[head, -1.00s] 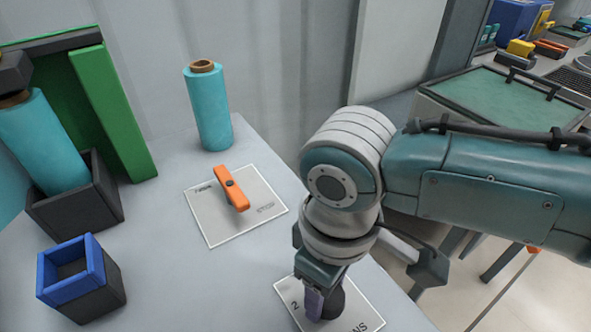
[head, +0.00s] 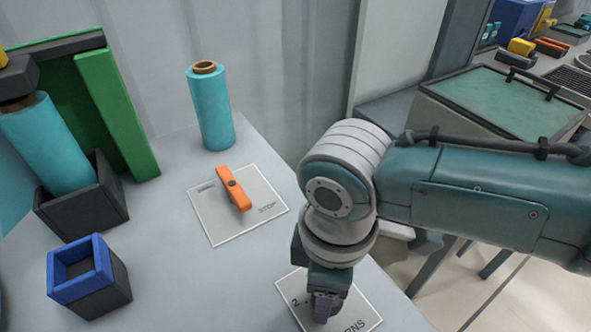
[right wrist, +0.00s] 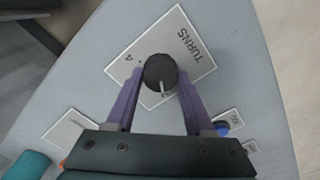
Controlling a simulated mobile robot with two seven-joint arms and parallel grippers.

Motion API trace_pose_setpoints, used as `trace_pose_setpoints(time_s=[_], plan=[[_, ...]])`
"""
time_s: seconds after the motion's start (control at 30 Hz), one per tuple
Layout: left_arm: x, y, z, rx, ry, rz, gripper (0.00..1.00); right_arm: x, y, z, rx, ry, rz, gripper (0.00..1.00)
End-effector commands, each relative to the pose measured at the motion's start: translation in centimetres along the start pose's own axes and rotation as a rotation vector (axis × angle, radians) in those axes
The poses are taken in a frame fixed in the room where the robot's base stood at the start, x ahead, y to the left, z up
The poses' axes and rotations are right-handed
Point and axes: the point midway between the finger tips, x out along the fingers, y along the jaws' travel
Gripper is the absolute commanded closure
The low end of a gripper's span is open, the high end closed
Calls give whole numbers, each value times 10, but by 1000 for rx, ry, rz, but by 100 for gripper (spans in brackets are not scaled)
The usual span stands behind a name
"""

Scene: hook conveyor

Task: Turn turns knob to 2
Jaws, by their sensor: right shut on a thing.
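The turns knob (right wrist: 160,72) is a dark round knob with a white pointer line, on a white plate (right wrist: 203,62) marked TURNS. In the right wrist view the fingers of my right gripper (right wrist: 158,78) stand on either side of the knob, shut on it. The pointer line points toward the gripper's palm, and a 4 shows on the plate beside the knob. In the head view my right gripper (head: 322,308) reaches down over the plate (head: 362,318); a 2 is visible at its left, and the knob is mostly hidden. My left gripper is not in view.
An orange lever switch (head: 233,188) sits on another white plate (head: 212,225). A teal roll (head: 211,110) stands behind it. A blue-rimmed box (head: 88,278) and a dark holder (head: 85,215) with another teal roll (head: 45,143) are at the left.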

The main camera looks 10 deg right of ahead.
Motion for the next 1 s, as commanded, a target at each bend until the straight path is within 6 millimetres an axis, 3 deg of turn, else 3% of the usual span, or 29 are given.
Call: trace_pose_setpoints(time_s=[0.23,0.27,0.5,0.77,0.87,1.0], plan=[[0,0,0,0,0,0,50,0,0,-1,-5,1,0,100],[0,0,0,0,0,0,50,0,0,-1,-5,1,0,44],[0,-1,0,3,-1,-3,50,0,0,0,-3,1,0,17],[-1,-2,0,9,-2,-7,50,-2,0,0,-2,1,1,17],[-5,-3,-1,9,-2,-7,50,-12,0,0,-2,2,1,17],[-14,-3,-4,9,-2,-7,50,-39,1,-1,-3,4,2,17]])
